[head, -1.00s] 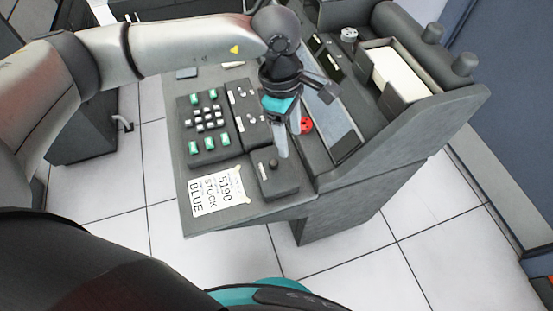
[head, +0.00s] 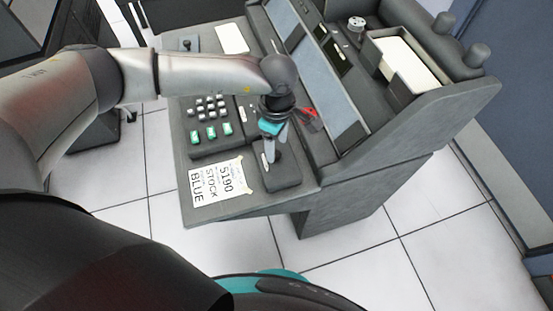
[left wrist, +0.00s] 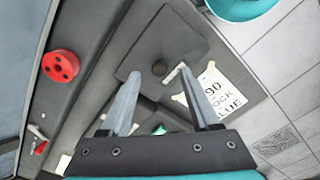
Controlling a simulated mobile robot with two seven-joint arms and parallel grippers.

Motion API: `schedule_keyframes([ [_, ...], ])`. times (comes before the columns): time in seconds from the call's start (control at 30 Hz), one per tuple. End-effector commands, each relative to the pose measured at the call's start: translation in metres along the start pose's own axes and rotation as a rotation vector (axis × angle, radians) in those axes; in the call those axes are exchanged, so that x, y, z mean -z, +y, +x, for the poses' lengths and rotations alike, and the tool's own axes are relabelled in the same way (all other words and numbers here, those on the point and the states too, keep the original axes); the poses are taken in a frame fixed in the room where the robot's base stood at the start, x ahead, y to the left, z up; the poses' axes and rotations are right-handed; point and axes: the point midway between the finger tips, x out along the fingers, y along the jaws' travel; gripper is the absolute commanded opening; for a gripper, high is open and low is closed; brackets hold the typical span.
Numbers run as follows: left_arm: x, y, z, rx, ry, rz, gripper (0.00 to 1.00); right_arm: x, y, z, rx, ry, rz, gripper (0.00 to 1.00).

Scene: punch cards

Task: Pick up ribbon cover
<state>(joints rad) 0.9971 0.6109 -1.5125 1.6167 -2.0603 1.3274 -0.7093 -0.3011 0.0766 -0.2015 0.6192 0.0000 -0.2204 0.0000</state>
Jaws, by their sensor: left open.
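A dark grey square cover with a small round knob, which I take to be the ribbon cover (head: 284,178), lies at the front corner of the console's desk. It also shows at the top middle of the left wrist view (left wrist: 183,35), its knob between my fingertips in the picture. My left gripper (head: 270,156) points down over the cover's far part, open and empty. In the left wrist view its two fingers (left wrist: 158,73) are spread apart. I cannot tell whether they touch the cover. My right gripper is not in view.
A paper label (head: 216,181) reading "5190 STOCK BLUE" lies left of the cover. Green and white keys (head: 211,132) are behind it. A red round knob (left wrist: 61,67) and a red switch (left wrist: 39,146) are beside the gripper. A card tray (head: 403,65) is at the upper right.

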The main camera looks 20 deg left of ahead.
Motion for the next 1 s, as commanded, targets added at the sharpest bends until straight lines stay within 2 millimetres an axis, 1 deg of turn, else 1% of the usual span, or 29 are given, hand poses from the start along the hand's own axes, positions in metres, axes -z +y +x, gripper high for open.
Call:
schedule_keyframes([
  [0.03,0.001,0.0,0.011,0.002,0.001,-0.002,0.63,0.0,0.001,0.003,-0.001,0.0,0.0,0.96],
  [0.1,0.002,0.0,0.021,0.002,0.001,0.0,0.63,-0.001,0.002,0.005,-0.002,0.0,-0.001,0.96],
  [0.2,0.001,0.0,0.03,0.002,0.0,0.0,0.63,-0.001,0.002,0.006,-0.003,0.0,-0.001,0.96],
  [0.47,0.001,0.0,0.032,0.0,0.0,0.0,0.63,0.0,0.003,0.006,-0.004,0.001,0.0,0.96],
  [0.57,0.001,0.0,0.032,0.0,0.0,0.0,0.54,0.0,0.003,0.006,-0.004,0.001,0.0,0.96],
  [1.0,0.002,0.001,0.032,0.0,0.0,-0.001,0.04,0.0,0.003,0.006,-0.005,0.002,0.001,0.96],
])
